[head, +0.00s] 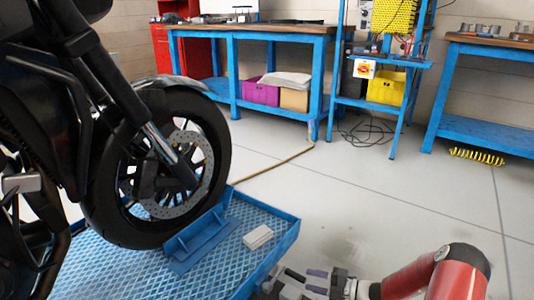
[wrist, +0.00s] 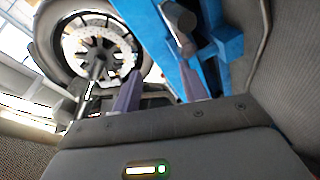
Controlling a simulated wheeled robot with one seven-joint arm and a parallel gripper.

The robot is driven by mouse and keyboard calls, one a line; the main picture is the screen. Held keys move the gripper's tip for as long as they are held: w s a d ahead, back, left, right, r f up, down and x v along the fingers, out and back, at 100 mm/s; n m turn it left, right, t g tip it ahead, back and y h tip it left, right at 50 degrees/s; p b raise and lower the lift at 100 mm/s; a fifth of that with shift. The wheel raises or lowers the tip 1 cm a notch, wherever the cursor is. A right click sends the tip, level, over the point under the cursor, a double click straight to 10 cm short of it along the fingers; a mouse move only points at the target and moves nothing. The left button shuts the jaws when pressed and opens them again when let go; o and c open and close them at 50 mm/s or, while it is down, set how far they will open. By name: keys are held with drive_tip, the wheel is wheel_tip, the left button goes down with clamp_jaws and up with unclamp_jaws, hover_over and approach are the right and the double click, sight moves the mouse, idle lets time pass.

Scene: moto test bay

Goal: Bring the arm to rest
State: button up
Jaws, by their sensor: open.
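My gripper (head: 290,283) is at the bottom of the head view, low beside the near right edge of the blue lift platform (head: 282,243). My red arm reaches in from the lower right. In the wrist view the two fingers of my gripper (wrist: 160,90) stand apart with nothing seen between them. The bottom edge of the head view cuts off part of the gripper.
A black motorcycle's front wheel (head: 160,170) stands on the platform by a blue wheel stop (head: 200,240). A small pale block (head: 258,237) lies on the platform. Blue workbenches (head: 250,33) and a shelf rack (head: 385,62) stand behind. The grey floor (head: 400,200) at right is clear.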

drive_tip(key=s+a+r+n+g+h+p, duration=0.2)
drive_tip(key=s+r+n+h, duration=0.15)
drive_tip(key=r+n, duration=0.5)
drive_tip(key=s+a+r+n+g+h+p, duration=0.1)
drive_tip(key=s+r+n+g+h, duration=0.2)
drive_tip(key=r+n, duration=0.55)
drive_tip(key=s+a+r+n+g+h+p, duration=0.2)
drive_tip(key=s+r+n, duration=0.4)
drive_tip(key=r, duration=0.4)
drive_tip(key=s+d+r+n+t+h+p, duration=0.2)
drive_tip(key=s+r+n+t+h, duration=0.1)
drive_tip(key=s+r+n, duration=0.5)
drive_tip(key=s+d+r+n+t+h+p, duration=0.1)
drive_tip(key=s+r+n+t+h+p, duration=0.1)
drive_tip(key=s+r+n, duration=0.6)
wheel_tip(320, 180, up, 3)
drive_tip(key=n+h, duration=0.1)
drive_tip(key=n, duration=0.4)
drive_tip(key=shift+s+d+t+h, duration=0.35)
drive_tip(key=shift+d+t, duration=0.05)
drive_tip(key=shift+c, duration=0.7)
drive_tip(key=shift+a, duration=0.1)
